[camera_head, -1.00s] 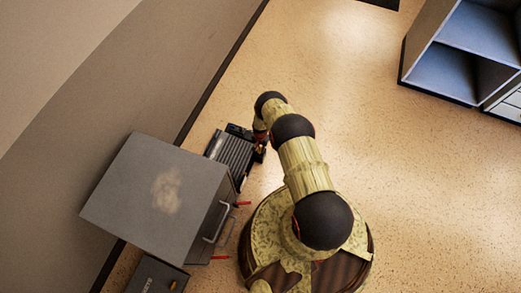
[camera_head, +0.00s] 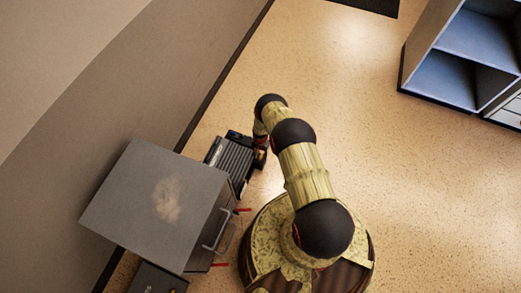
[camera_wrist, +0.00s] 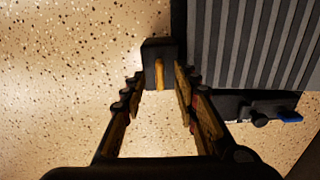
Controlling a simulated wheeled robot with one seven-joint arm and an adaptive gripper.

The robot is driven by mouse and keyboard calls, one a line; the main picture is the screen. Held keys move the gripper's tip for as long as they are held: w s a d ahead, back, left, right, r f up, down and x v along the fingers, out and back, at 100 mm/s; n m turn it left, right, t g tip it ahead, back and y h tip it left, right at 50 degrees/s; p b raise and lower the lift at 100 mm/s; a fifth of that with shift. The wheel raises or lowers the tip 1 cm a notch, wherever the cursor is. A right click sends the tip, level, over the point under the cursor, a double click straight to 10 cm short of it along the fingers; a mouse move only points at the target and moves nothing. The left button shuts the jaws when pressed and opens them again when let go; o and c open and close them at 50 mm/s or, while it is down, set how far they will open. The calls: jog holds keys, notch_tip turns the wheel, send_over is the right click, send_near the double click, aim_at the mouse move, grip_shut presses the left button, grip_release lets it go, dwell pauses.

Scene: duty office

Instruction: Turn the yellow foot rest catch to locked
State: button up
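The foot rest (camera_head: 232,157) is a dark grey ribbed plate on the floor beside a grey cabinet. In the wrist view its ribbed top (camera_wrist: 255,45) fills the upper right. The yellow catch (camera_wrist: 159,74) is a small upright bar on a dark block at the foot rest's left side. My gripper (camera_wrist: 157,76) is open, with its two fingers on either side of the catch. The catch appears nearer the right finger; I cannot tell whether they touch. In the head view my gripper (camera_head: 260,158) is at the foot rest's right side, mostly hidden by my arm, and the catch is hidden.
The grey cabinet (camera_head: 150,205) stands close by, with a handle (camera_head: 218,232) and red bars (camera_head: 220,265) sticking out. A blue tab and dark knob (camera_wrist: 290,116) are on the foot rest's lower edge. A shelf unit (camera_head: 450,75) is at upper right. The speckled floor between is clear.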

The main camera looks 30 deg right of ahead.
aim_at(261, 157)
notch_tip(261, 157, up, 10)
dwell(0.5)
jog(key=shift+r, duration=0.1)
dwell(0.4)
jog(key=s+a+n+g, duration=0.2)
jog(key=s+a+g, duration=0.1)
jog(key=s, duration=0.6)
jog(key=s+a+r+n+p, duration=0.1)
jog(key=s+a+r+n, duration=0.15)
jog(key=r, duration=2.05)
jog(key=s+a+r+n+p, duration=0.1)
jog(key=a+r+n+p, duration=0.15)
jog(key=r, duration=2.15)
jog(key=s+a+r+n+t+p, duration=0.1)
jog(key=s+a+r+t, duration=0.2)
jog(key=r, duration=0.9)
jog(key=s+a+r+n+t+p, duration=0.1)
jog(key=s+a+r+t, duration=0.1)
jog(key=s+r, duration=0.5)
jog(key=s+a+r+n+t+p, duration=0.1)
jog(key=s+a+r+t, duration=0.2)
jog(key=r, duration=1.5)
jog(key=shift+s+a+n+t+p, duration=0.3)
jog(key=shift+s, duration=0.65)
